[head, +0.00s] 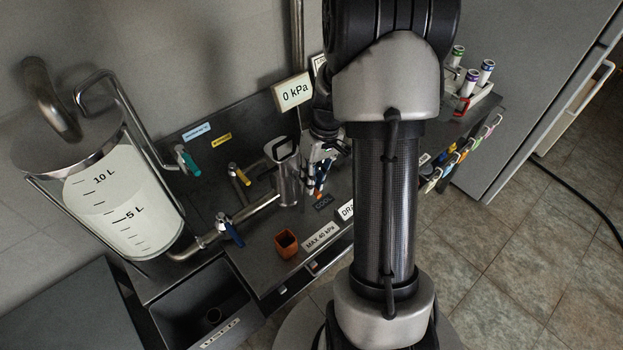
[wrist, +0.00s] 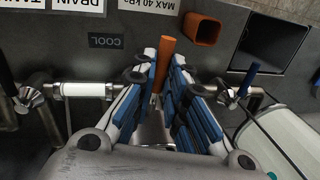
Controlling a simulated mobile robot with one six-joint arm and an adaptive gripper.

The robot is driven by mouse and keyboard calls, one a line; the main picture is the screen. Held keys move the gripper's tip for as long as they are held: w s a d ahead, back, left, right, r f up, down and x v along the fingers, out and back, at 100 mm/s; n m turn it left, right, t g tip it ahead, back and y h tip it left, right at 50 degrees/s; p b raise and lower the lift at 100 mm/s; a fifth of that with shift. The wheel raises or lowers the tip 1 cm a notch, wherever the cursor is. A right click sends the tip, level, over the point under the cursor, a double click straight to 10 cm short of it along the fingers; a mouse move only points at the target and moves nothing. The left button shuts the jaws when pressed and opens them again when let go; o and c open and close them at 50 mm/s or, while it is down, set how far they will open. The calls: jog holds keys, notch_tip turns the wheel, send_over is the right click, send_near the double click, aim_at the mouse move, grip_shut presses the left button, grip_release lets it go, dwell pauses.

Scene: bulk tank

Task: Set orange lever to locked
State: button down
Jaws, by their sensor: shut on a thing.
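The orange lever (wrist: 166,46) points up between the finger pads of my gripper (wrist: 165,64) in the wrist view. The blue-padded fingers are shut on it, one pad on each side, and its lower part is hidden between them. In the head view my gripper (head: 314,182) is at the pipework on the dark bench, and only a small orange bit of the lever (head: 319,194) shows under the fingers. The rest of the lever's valve is hidden by my gripper and arm. I see no "locked" mark by it.
A blue lever (head: 232,233), a yellow lever (head: 241,175) and a teal lever (head: 187,160) stand nearby. An orange square cup (head: 286,243) sits on the bench. The measuring tank (head: 122,205) stands left, above a sink (head: 205,303). A display (head: 293,93) reads 0 kPa.

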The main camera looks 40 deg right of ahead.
jog(key=c, duration=1.6)
grip_release()
notch_tip(320, 180, up, 12)
jog(key=d, duration=0.2)
jog(key=shift+d, duration=0.15)
jog(key=shift+s, duration=0.1)
